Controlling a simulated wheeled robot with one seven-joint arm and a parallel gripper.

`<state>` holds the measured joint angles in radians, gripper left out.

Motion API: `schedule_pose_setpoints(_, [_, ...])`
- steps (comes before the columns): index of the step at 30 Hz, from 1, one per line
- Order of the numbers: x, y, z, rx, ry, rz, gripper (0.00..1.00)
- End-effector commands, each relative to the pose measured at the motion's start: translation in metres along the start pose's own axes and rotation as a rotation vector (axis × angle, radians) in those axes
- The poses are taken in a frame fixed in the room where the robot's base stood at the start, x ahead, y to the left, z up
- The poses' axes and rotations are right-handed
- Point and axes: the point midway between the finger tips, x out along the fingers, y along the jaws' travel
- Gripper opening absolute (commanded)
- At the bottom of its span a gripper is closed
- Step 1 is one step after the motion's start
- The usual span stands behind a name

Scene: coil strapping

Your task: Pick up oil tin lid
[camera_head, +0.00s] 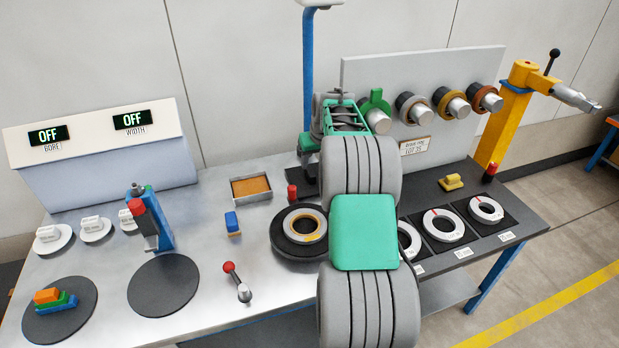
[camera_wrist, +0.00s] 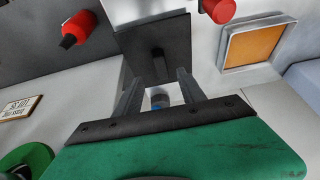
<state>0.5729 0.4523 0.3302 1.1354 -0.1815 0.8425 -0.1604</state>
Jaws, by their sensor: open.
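The oil tin lid cannot be told for sure. A dark square plate (camera_wrist: 178,30) with a dark upright post or knob lies ahead of my fingers in the wrist view and may be it. In the head view my arm hides most of that spot. A shallow square metal tin (camera_wrist: 226,52) with orange-brown filling is to its right, and it also shows in the head view (camera_head: 234,196). My gripper (camera_wrist: 158,82) is open, its two fingers apart and pointing at the plate. A small grey and blue thing shows between the fingers, too small to identify.
A red-topped post (camera_head: 292,193) stands beside the tin. A black round stand with a ring (camera_head: 282,243) is nearer, partly behind my arm. A blue block (camera_head: 232,222) and a red-knobbed lever (camera_head: 236,280) lie on the bench. A board with round pegs (camera_head: 420,70) rises behind.

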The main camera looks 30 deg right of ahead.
Motion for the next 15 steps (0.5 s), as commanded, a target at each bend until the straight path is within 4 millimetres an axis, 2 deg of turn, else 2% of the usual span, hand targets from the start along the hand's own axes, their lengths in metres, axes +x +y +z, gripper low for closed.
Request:
schedule_pose_setpoints(8, [0.039, 0.0, -0.001, -0.001, -0.003, -0.001, 0.47])
schedule_pose_setpoints(12, [0.065, -0.001, -0.001, -0.001, -0.001, -0.001, 0.47])
schedule_pose_setpoints(15, [0.075, -0.001, -0.002, -0.001, 0.001, 0.0, 0.47])
